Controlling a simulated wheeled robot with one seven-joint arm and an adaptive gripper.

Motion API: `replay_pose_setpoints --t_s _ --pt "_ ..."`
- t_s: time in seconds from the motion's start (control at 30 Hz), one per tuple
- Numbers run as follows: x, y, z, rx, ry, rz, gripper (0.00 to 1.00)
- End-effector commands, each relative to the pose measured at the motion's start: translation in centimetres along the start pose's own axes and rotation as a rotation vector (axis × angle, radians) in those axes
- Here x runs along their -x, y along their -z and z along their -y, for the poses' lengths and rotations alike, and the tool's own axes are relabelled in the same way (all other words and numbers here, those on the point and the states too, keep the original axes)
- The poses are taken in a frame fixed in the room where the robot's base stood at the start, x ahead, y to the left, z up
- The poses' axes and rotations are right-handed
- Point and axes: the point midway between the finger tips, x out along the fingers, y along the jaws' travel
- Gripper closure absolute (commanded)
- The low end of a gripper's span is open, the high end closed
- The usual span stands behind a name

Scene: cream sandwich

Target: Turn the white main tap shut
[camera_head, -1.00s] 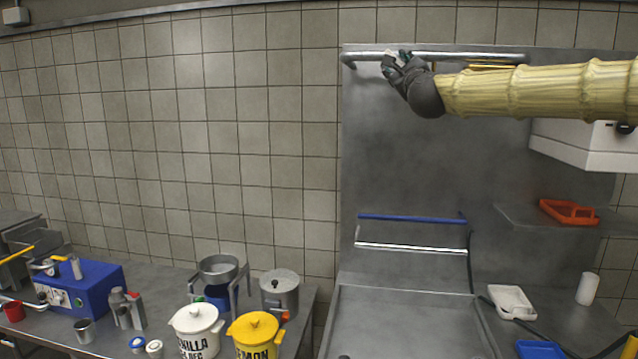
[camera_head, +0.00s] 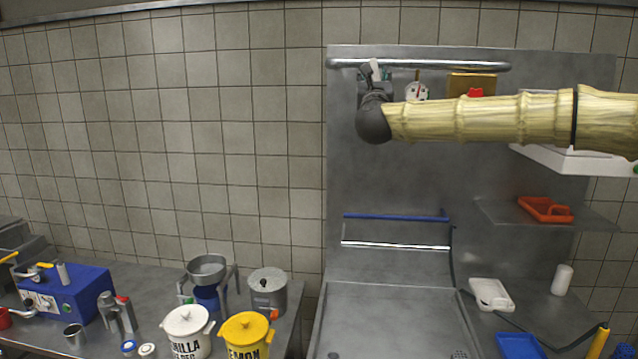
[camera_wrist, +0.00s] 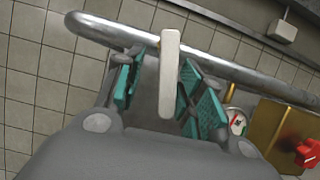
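The white main tap shows as a white lever (camera_wrist: 169,72) in the wrist view, standing nearly upright across the silver pipe. In the head view its small white end (camera_head: 375,69) shows at the left part of the pipe. My gripper (camera_wrist: 167,88) has its green-padded fingers apart, one on each side of the lever. A gap shows on the left of the lever; the right finger is closer, and I cannot tell whether it touches. In the head view my gripper (camera_head: 374,76) points up at the pipe. The tap's base is hidden behind my gripper.
The silver pipe (camera_head: 450,66) runs along the top of the steel back panel (camera_head: 400,170). Right of my gripper are a round gauge (camera_head: 416,91), a brass plate (camera_head: 485,81) and a red knob (camera_head: 475,92). Pots and tubs stand on the counter (camera_head: 110,260) below left.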

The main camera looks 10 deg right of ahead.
Motion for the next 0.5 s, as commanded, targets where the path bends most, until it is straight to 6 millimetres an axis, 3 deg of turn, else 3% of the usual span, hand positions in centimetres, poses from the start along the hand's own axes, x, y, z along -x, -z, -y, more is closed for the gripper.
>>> replay_pose_setpoints --t_s 0.07,0.5 --pt "-0.1 -0.2 0.3 -0.021 0.013 0.000 0.62" --pt "5.0 0.4 0.2 -0.021 0.011 0.001 0.62"
